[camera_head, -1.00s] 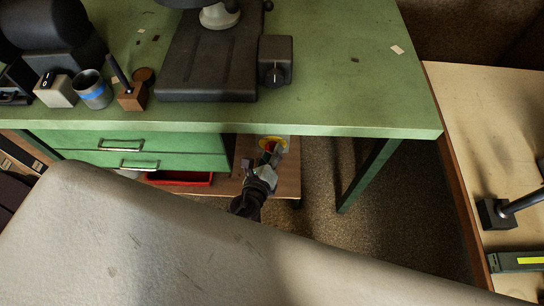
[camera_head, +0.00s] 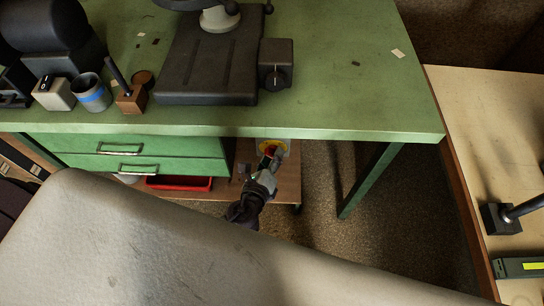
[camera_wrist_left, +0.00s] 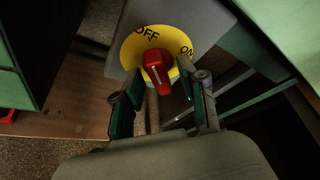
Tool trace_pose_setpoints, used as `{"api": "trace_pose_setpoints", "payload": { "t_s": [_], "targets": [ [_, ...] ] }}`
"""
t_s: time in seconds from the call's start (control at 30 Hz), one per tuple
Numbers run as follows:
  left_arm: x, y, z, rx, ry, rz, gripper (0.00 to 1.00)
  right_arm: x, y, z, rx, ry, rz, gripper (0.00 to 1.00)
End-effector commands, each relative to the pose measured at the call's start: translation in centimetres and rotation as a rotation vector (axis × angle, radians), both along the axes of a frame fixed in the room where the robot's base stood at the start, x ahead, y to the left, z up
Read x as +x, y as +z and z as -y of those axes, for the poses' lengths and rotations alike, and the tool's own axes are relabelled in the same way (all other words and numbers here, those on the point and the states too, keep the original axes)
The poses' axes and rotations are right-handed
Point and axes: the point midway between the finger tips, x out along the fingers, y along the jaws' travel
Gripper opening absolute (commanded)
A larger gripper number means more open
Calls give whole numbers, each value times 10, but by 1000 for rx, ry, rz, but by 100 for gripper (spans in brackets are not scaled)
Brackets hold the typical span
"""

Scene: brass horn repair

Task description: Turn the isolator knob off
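The red isolator knob (camera_wrist_left: 157,68) sits on a yellow disc (camera_wrist_left: 183,63) marked OFF at the top left and ON at the right. Its long axis, with a white line, runs roughly up and down, its upper end towards OFF. In the head view, the yellow disc (camera_head: 284,146) shows below the green table's front edge, partly covered. My left gripper (camera_head: 267,163) is in front of it. In the left wrist view, my left gripper (camera_wrist_left: 160,92) is open, its green-padded fingers apart on either side of the knob's lower end. Contact cannot be told. My right gripper is out of view.
The green table (camera_head: 330,115) overhangs the knob. Green drawers (camera_head: 140,150) stand to its left, with a red tray (camera_head: 180,183) below. A green table leg (camera_head: 370,182) stands to the right. A wooden bench (camera_head: 480,130) is at the far right.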

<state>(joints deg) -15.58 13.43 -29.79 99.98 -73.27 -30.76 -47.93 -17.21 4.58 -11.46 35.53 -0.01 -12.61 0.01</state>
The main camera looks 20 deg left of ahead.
Motion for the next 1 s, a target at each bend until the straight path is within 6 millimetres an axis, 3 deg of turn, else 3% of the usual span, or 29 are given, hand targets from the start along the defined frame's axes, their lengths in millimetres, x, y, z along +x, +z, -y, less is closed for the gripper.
{"api": "trace_pose_setpoints", "payload": {
  "t_s": [0.23, 0.5, 0.7, 1.0],
  "targets": [
    [-18, 4, 0, 0, -2, -3, 42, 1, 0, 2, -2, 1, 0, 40],
    [-74, 19, -1, 0, -1, -3, 42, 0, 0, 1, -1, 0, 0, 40],
    [-104, 28, -1, 0, 0, -3, 42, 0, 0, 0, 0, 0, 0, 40],
    [-116, 32, -1, 0, 0, 0, 42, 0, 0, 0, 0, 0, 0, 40]
  ]
}}
